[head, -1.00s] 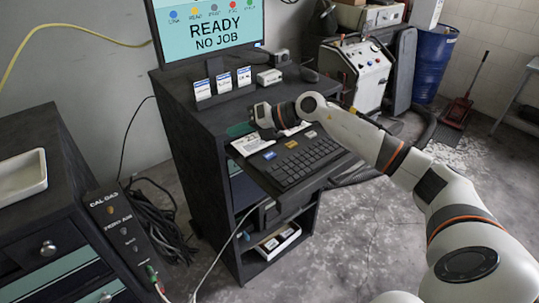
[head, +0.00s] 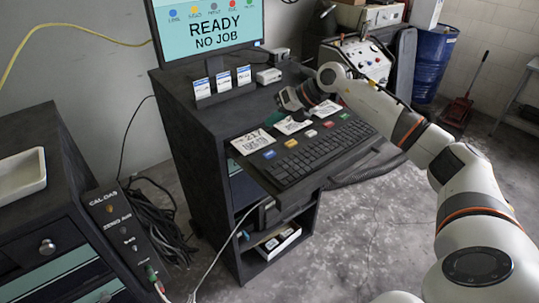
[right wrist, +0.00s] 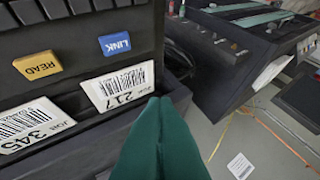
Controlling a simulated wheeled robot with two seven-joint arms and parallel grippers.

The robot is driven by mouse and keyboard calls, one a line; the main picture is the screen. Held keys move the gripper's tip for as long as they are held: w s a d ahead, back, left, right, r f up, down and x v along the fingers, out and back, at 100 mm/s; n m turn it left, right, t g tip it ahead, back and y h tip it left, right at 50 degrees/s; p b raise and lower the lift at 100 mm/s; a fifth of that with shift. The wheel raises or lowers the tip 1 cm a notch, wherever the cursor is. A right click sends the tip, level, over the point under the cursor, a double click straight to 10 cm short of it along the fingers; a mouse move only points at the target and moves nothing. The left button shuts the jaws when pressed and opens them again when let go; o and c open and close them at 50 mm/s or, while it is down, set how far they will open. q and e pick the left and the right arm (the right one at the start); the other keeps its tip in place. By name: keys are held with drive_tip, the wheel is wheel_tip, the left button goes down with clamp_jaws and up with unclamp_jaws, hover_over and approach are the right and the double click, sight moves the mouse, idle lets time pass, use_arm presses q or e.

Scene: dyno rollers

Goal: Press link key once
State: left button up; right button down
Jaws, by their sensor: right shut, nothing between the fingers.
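The link key (head: 269,154) is a small blue key at the left end of the row of coloured keys above the black keyboard. In the right wrist view the blue key (right wrist: 115,43) reads LINK. My right gripper (head: 273,119) is shut and empty, behind the keys and near the job cards. In the right wrist view its green fingers (right wrist: 160,100) overlap the lower right of card 217, apart from the link key in the picture. The exact height of the fingertips is unclear. The monitor (head: 210,28) reads READY, NO JOB. My left gripper is not in view.
A yellow READ key (right wrist: 37,66) sits beside the link key. Card 217 (head: 250,143) and other cards lie behind the keys. Three upright cards (head: 223,81) stand on the cabinet top. A calibration box (head: 122,225) stands at left.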

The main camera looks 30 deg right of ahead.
drive_tip(key=b, duration=0.5)
hover_over(274, 154)
wheel_tip(274, 154, down, 7)
drive_tip(key=shift+f, duration=0.6)
drive_tip(key=shift+f+b, duration=0.1)
drive_tip(key=shift+b, duration=0.2)
idle(1.0)
drive_tip(key=shift+f, duration=0.3)
drive_tip(key=shift+f+b, duration=0.4)
idle(0.5)
idle(0.3)
drive_tip(key=shift+r+p, duration=0.6)
drive_tip(key=shift+r, duration=0.2)
